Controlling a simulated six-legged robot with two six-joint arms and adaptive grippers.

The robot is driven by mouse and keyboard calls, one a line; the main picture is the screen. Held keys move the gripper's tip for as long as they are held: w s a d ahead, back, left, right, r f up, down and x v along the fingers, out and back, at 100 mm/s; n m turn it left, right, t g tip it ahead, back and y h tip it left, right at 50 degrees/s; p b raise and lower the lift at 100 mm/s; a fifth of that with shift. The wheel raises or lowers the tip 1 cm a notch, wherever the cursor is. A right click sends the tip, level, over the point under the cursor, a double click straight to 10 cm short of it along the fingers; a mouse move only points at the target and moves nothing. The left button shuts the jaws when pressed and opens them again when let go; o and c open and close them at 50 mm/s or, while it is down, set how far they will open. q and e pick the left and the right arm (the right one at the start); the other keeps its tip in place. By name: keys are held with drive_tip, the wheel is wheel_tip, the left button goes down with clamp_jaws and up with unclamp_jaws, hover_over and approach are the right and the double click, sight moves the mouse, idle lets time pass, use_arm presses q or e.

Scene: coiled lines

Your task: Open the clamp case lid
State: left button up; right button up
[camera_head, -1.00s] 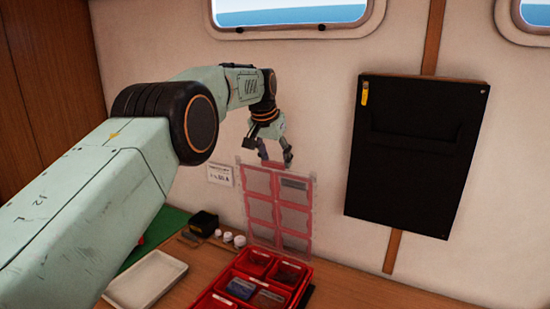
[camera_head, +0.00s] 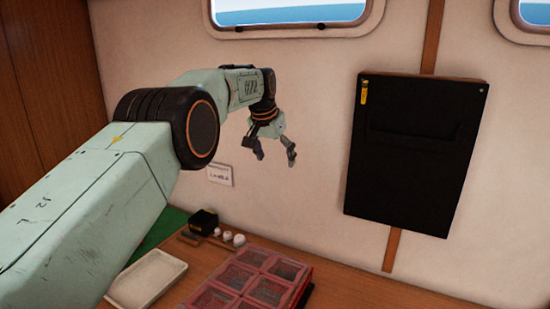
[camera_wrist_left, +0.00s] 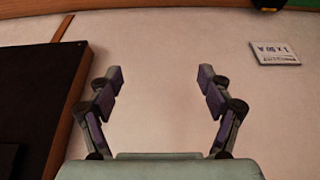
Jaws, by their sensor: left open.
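The clamp case (camera_head: 243,285) is a red box with compartments on the wooden table, at the bottom middle of the head view. Its clear lid (camera_head: 272,264), with pinkish-red frames, now lies down over the compartments. I cannot tell whether it is fully seated. My left gripper (camera_head: 276,159) is open and empty, well above and behind the case, near the wall. In the left wrist view its spread fingers (camera_wrist_left: 160,82) have only wall between them. The case does not show in that view. My right gripper is not in view.
A white tray (camera_head: 146,279) stands left of the case. A small black box (camera_head: 203,221) and several white round pieces (camera_head: 227,236) sit behind it. A small label (camera_head: 220,175) and a large black panel (camera_head: 415,155) are on the wall.

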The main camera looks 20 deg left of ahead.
use_arm(q)
drive_tip(key=v, duration=1.1)
drive_tip(key=shift+r, duration=0.25)
drive_tip(key=shift+w+f, duration=0.1)
drive_tip(key=x, duration=1.1)
drive_tip(key=shift+f, duration=0.15)
drive_tip(key=shift+w+f, duration=0.1)
drive_tip(key=shift+f, duration=0.05)
